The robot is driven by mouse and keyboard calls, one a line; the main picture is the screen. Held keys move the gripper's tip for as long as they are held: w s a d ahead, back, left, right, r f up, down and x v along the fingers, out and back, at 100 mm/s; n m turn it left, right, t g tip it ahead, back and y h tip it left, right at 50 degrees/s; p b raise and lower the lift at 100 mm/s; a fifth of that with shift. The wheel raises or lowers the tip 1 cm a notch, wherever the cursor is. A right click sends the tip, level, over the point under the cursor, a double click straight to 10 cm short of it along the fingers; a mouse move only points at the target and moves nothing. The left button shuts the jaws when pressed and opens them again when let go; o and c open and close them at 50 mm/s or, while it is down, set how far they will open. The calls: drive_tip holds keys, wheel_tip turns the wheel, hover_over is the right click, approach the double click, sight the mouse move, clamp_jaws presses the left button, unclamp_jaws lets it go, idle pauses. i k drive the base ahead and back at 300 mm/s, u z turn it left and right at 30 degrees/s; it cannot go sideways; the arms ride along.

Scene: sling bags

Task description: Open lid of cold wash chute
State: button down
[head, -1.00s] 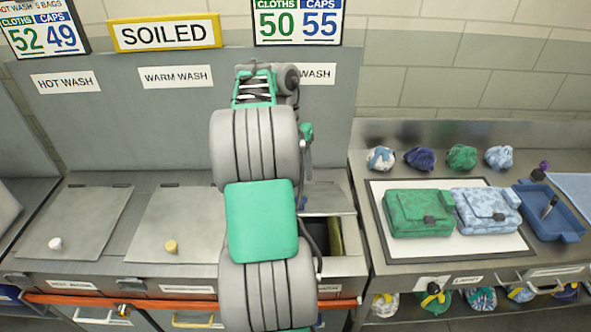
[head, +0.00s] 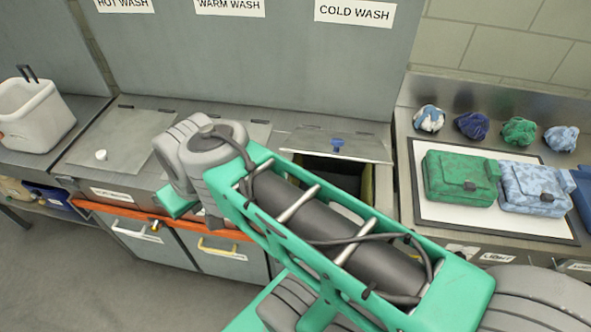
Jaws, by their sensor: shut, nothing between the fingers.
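The cold wash lid (head: 363,147) is a grey metal flap with a blue knob (head: 337,145), under the COLD WASH sign (head: 354,13). It is tilted up at the back, its front edge raised clear of the chute. The dark cold wash chute opening (head: 342,172) shows below it, partly hidden by my arm. My green and grey arm crosses the front of the counter from the lower right, with a grey joint over the warm wash area. My gripper is not visible.
The hot wash lid (head: 122,143) lies flat with a white knob. A white bin (head: 36,117) stands at the left. On the right counter, a green bag (head: 458,178) and a light blue bag (head: 537,187) lie on a white mat (head: 440,213), with several caps behind.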

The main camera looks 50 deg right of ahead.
sight(362, 147)
drive_tip(key=k, duration=1)
drive_tip(key=u, duration=1.2)
drive_tip(key=i, duration=0.5)
drive_tip(key=u, duration=0.05)
